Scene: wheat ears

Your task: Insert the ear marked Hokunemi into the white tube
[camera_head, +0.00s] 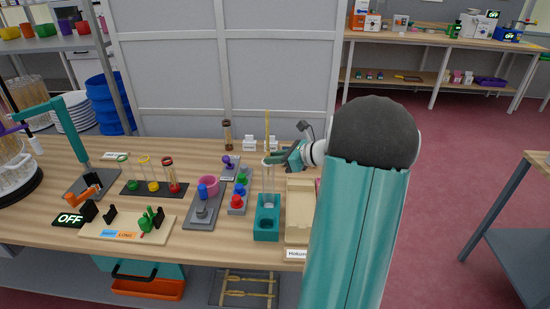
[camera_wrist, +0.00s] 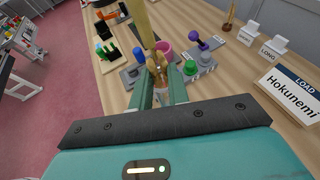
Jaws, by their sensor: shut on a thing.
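My gripper (camera_head: 270,160) is shut on a thin straw-coloured wheat ear (camera_head: 267,128), which stands upright. In the wrist view the ear (camera_wrist: 157,68) shows between the teal fingers (camera_wrist: 162,92). A clear, whitish tube (camera_head: 268,183) stands upright in a teal holder (camera_head: 266,228) just below my gripper. The ear is above the tube or at its mouth; I cannot tell whether its lower end is inside. A card reading Hokunemi (camera_head: 297,253) is at the front of a beige tray (camera_head: 299,210); the wrist view shows a Hokunemi sign (camera_wrist: 292,95).
Left of the holder are grey blocks with coloured knobs (camera_head: 237,200) and a pink cup (camera_head: 208,185). Farther left are a rack of small tubes (camera_head: 155,187) and an OFF display (camera_head: 70,219). White card stands (camera_head: 250,143) are at the back. Bare wood lies at the front.

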